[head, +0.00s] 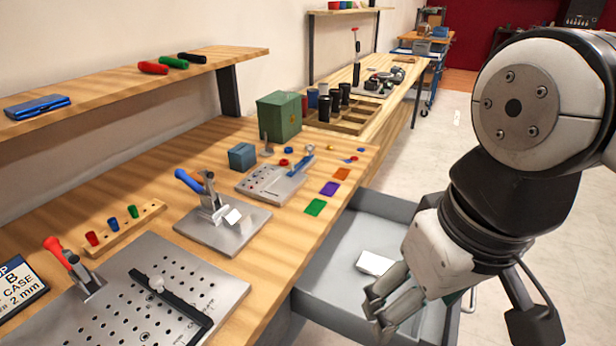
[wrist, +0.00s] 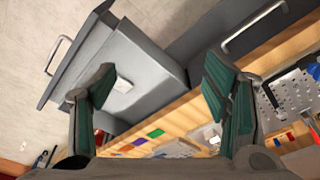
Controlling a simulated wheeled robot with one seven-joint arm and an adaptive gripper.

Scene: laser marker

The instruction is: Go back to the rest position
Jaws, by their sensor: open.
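My gripper (head: 380,312) is at the lower right of the head view, in front of and above the open grey drawer (head: 330,298). Its two fingers are apart, with nothing between them. In the wrist view my gripper (wrist: 158,72) shows its green-padded fingers spread wide. A white block (head: 375,263) lies in the drawer just behind the fingers; it also shows in the wrist view (wrist: 123,85), near the left finger and apart from it.
The wooden workbench (head: 275,240) runs along the left. It carries a perforated plate (head: 185,285), a blue-handled clamp (head: 215,205), a green box (head: 279,116) and coloured squares (head: 329,189). The floor (head: 430,150) beyond the drawer is clear.

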